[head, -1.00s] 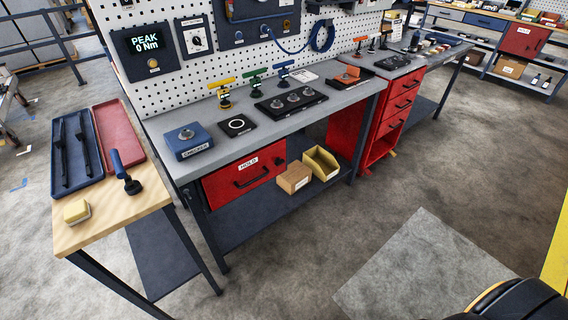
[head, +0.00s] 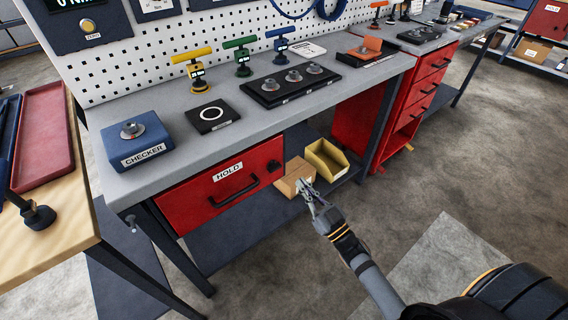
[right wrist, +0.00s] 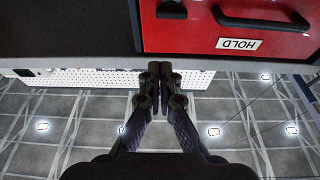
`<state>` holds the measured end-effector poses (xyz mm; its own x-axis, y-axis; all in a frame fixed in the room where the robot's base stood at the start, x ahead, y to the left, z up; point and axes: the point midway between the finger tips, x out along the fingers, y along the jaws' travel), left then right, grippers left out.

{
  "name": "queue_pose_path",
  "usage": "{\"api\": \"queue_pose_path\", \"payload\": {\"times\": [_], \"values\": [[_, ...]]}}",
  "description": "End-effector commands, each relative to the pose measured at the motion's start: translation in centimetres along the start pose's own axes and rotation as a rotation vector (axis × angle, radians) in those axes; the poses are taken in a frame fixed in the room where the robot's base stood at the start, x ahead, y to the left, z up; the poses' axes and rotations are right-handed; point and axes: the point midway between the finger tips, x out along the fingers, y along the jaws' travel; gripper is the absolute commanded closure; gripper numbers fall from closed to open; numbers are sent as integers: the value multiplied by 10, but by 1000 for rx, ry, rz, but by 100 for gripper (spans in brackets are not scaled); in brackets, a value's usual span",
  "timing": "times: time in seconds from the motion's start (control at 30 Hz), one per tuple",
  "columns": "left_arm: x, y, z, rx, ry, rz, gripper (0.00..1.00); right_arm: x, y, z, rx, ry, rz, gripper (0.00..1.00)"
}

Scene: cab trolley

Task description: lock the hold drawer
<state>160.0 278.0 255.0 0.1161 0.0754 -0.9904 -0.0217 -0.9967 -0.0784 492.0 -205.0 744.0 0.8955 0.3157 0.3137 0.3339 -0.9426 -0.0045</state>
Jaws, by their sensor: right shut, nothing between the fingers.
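The red hold drawer (head: 200,203) sits under the near workbench, with a HOLD label and a black bar handle. Its front looks closed under the bench top. A small dark lock part (head: 273,165) is at the right of its front. My right gripper (head: 303,186) is shut and empty, right of and in front of the drawer. Its fingertips meet in the wrist view (right wrist: 161,68). I cannot tell any contact. My left gripper is out of view.
A cardboard box (head: 295,174) and a yellow bin (head: 327,160) stand on the lower shelf behind my right gripper. The bench top (head: 180,170) holds the blue checker (head: 133,138) and several coloured T-handle tools. A wooden side table (head: 60,255) is at left.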

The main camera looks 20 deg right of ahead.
Motion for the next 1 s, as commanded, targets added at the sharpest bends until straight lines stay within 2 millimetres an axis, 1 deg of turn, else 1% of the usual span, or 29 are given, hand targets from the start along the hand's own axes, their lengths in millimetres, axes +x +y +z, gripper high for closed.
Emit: {"api": "queue_pose_path", "payload": {"times": [0.1, 0.33, 0.43, 0.57, 0.8, 0.93, 0.97, 1.0], "values": [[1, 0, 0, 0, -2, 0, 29, 2, -3, -6, 1, 18, -12, 100], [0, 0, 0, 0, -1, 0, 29, 2, -2, -6, 1, 16, -10, 100], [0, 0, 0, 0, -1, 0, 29, 8, -2, -7, 1, 18, -9, 100], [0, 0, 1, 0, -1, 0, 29, 27, -2, -8, -1, 20, -8, 100], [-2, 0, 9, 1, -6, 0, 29, 80, -3, -9, 1, 20, -7, 100], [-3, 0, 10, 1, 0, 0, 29, 106, -3, -9, 1, 19, -7, 100], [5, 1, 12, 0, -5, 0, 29, 100, -3, 4, 2, 11, -7, 100], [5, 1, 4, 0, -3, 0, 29, 96, -3, 12, 2, 11, -8, 100]]}}
